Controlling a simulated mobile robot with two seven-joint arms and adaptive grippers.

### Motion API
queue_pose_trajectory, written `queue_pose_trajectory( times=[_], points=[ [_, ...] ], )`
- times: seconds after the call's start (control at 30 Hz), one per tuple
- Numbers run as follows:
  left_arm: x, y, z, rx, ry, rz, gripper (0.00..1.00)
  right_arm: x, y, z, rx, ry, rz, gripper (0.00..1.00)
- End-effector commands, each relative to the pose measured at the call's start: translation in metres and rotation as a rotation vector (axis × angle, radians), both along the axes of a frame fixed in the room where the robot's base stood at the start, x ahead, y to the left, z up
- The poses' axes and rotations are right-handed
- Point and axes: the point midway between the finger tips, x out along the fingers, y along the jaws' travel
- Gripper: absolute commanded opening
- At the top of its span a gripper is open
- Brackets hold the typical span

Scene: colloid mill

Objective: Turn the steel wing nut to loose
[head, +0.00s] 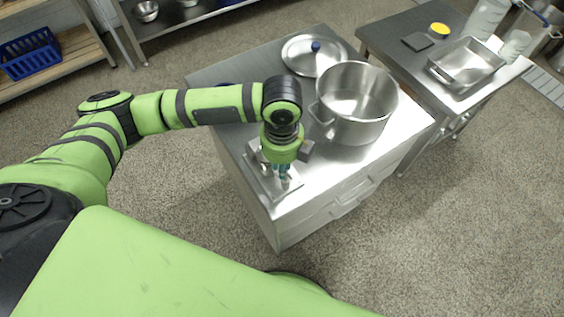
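My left arm comes in from the left, and its gripper (283,178) points down over a small steel device on a flat base plate (262,182). The device stands near the front left corner of the steel cabinet top (322,172). The teal fingertips are low and close to the device. Whether they touch it, and whether they are open or shut, I cannot tell. The wing nut cannot be made out; my wrist and gripper cover most of the device. My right gripper is not in view.
A large steel pot (352,125) stands just right of my wrist, with a blue-knobbed lid (300,56) behind it. A second steel table at the right holds a tray (470,75), a yellow round item (439,29) and bottles. The cabinet's front right top is clear.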

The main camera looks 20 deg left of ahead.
Motion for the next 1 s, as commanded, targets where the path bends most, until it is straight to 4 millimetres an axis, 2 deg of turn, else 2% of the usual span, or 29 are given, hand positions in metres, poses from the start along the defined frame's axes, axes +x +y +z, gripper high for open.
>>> queue_pose_trajectory(
  times=[0.27, 0.47, 1.0],
  points=[
    [0.0, 0.0, 0.005, -0.002, -0.001, 0.083, 0.0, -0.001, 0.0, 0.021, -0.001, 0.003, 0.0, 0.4],
    [-0.002, -0.001, 0.008, -0.002, 0.0, 0.227, 0.0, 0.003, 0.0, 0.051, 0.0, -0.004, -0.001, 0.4],
    [-0.007, -0.001, 0.008, -0.002, -0.002, 0.739, 0.0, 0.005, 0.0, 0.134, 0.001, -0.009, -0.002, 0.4]
  ],
)
